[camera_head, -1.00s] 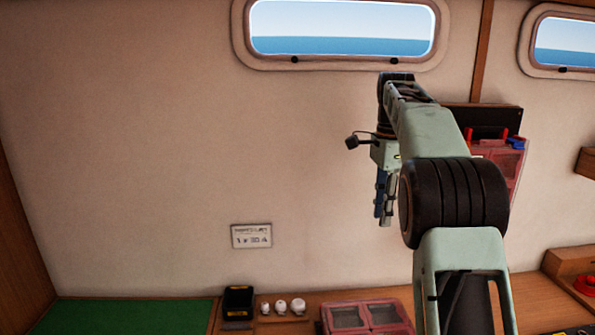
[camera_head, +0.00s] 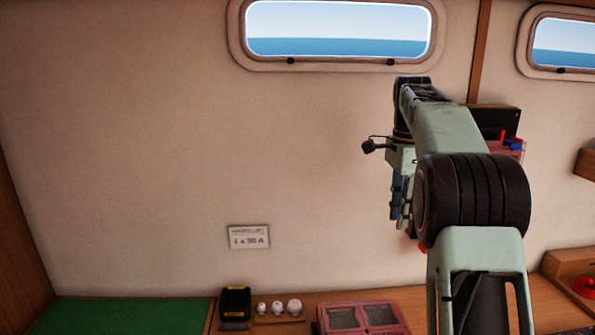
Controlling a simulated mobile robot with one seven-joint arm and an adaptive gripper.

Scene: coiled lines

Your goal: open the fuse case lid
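A pinkish-red case with two framed clear panes in its lid (camera_head: 362,318) lies on the wooden bench at the bottom centre; it may be the fuse case. Its lid looks shut, and its lower part is cut off by the picture edge. My gripper (camera_head: 399,212) hangs pointing down, above and slightly right of this case and apart from it. My arm partly hides the gripper, and its finger gap is too small to tell. A dark wall box (camera_head: 495,121) with red and blue parts and a pinkish panel is largely hidden behind my arm.
A white card (camera_head: 248,237) reading about "1 x 30 A" is on the wall. A black and yellow item (camera_head: 235,303) and several white knob-like pieces (camera_head: 277,307) stand left of the case. A green mat (camera_head: 130,316) lies farther left. A wooden box (camera_head: 570,263) is at right.

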